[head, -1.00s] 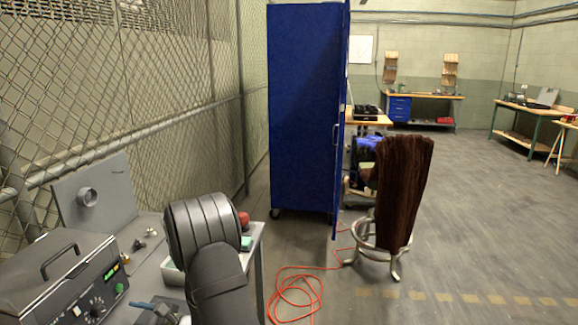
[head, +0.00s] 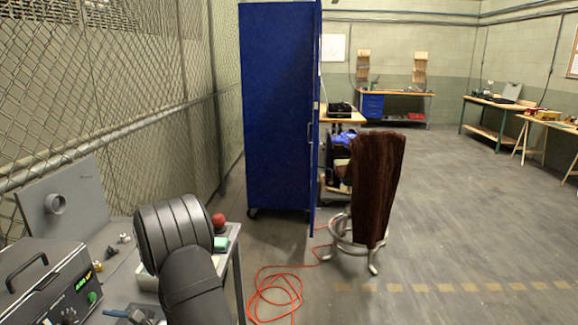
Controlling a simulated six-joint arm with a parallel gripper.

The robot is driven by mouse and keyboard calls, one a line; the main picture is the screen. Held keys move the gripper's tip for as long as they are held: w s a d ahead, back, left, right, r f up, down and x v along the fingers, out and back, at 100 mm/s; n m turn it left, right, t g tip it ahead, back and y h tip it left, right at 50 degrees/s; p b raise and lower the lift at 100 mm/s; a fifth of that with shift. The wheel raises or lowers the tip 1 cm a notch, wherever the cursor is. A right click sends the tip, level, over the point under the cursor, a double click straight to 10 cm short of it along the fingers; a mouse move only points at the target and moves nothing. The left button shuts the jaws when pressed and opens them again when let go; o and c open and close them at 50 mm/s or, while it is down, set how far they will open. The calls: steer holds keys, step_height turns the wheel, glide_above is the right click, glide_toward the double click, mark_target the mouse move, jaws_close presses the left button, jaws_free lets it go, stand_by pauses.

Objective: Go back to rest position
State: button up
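My dark grey arm shows at the lower middle left of the head view, with a thick ribbed joint above a smooth link. It stands over the right part of a grey bench (head: 98,258). My gripper is not visible in this view, so I cannot see whether it holds anything.
A grey instrument box (head: 45,285) with a handle and green display sits on the bench. A blue cabinet (head: 278,110), brown-draped chair (head: 376,190) and orange cable (head: 268,290) stand beyond; floor at right is clear.

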mark_target(74, 323)
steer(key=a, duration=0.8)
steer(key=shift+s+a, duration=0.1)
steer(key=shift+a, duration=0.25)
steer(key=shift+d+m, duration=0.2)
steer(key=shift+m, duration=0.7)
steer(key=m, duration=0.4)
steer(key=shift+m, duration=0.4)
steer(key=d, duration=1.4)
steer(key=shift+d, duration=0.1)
